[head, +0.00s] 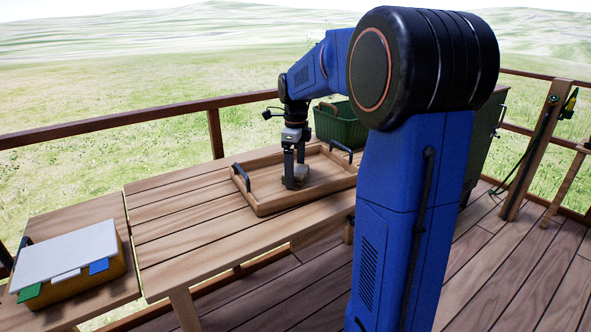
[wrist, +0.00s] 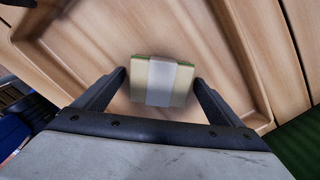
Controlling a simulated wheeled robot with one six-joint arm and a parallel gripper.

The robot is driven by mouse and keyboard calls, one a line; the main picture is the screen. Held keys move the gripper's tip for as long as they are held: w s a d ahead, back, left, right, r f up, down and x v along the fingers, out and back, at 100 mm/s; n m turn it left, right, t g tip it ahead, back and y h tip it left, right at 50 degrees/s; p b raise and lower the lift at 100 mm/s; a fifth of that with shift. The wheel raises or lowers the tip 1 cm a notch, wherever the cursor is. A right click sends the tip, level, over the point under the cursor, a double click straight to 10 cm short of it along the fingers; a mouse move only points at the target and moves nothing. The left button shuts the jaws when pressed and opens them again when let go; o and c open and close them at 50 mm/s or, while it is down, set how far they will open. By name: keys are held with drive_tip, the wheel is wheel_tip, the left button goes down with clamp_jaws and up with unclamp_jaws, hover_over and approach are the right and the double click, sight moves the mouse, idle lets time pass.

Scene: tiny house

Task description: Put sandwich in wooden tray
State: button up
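The sandwich (wrist: 162,82), pale with green edges and a white wrap band, is inside the wooden tray (head: 262,207), on its floor as far as I can tell. The sandwich also shows small in the head view (head: 302,173), partly hidden by a finger. My gripper (head: 295,181) points down into the tray. In the wrist view the gripper (wrist: 160,78) has one finger on each side of the sandwich, with a narrow gap at the left and a thinner one at the right. It looks open. The tray floor (wrist: 110,35) shows around the sandwich.
The tray, with dark handles, stands on a slatted wooden table (head: 190,232). A green basket (head: 340,125) stands behind it. A box with a white lid (head: 65,254) is at the far left. A wooden railing (head: 120,124) runs behind. The table left of the tray is clear.

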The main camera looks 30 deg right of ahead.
wheel_tip(320, 180, up, 12)
drive_tip(key=shift+r, duration=0.15)
idle(0.5)
drive_tip(key=s+a+f+n+t, duration=0.1)
drive_tip(key=s+a+f+n, duration=0.1)
drive_tip(key=s+a+n, duration=0.45)
drive_tip(key=s+a+f+n+t, duration=0.15)
drive_tip(key=s+a+n, duration=0.25)
drive_tip(key=s+n, duration=0.4)
drive_tip(key=s+a+f+n+t, duration=0.1)
drive_tip(key=s+a+f+n, duration=0.1)
drive_tip(key=s+f+n, duration=0.4)
drive_tip(key=s+a+f+n+t, duration=0.1)
drive_tip(key=s+a+f+n, duration=0.2)
drive_tip(key=s+f+n, duration=0.4)
drive_tip(key=s, duration=0.2)
drive_tip(key=shift+s+a, duration=0.15)
drive_tip(key=shift+s, duration=0.2)
